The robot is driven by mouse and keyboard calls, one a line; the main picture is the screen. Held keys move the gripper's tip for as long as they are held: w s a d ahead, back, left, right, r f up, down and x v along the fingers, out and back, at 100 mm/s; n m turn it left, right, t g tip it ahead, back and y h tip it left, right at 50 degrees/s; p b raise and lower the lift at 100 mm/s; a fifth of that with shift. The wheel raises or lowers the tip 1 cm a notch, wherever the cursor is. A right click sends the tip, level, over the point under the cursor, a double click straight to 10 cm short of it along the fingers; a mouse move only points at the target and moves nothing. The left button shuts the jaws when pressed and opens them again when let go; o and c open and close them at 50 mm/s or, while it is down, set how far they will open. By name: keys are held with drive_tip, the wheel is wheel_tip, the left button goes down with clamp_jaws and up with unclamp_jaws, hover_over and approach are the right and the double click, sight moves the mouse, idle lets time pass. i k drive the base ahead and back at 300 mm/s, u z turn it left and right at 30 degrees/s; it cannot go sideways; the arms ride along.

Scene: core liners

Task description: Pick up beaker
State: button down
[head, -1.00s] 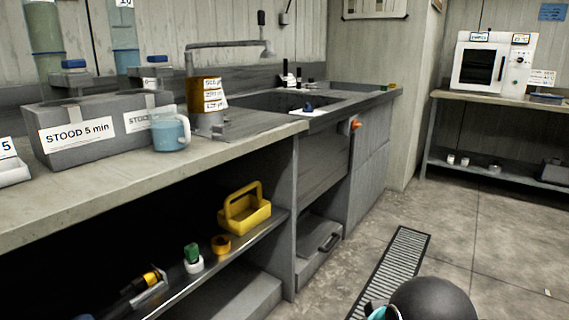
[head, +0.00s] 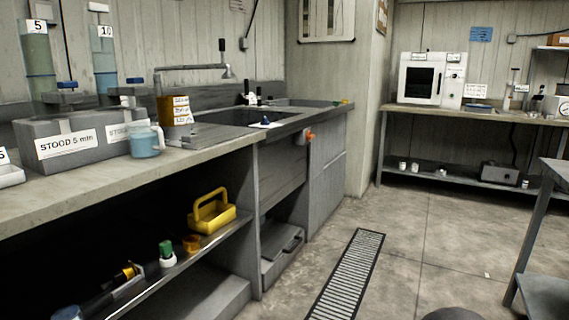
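A clear, handled vessel with pale blue contents (head: 146,141), which looks like the beaker, stands upright on the left counter. It is just in front of the right end of a long grey block labelled "STOOD 5 min" (head: 40,149). Its handle is on the right side. My gripper's fingers are not in view. A dark rounded shape at the bottom edge, right of centre, looks like part of my arm, well away from the vessel.
An orange-brown labelled container (head: 174,110) stands right behind the vessel, near the sink (head: 228,118). A yellow caddy (head: 211,217) sits on the shelf below. A white oven (head: 420,78) is on the back bench.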

sight(146, 141)
drive_tip(key=z, duration=0.75)
drive_tip(key=i, duration=2.85)
drive_tip(key=u, duration=1.55)
drive_tip(key=i, duration=0.75)
drive_tip(key=u, duration=0.2)
drive_tip(key=k, duration=1)
drive_tip(key=u, duration=0.8)
drive_tip(key=i, duration=0.8)
drive_tip(key=u, duration=0.35)
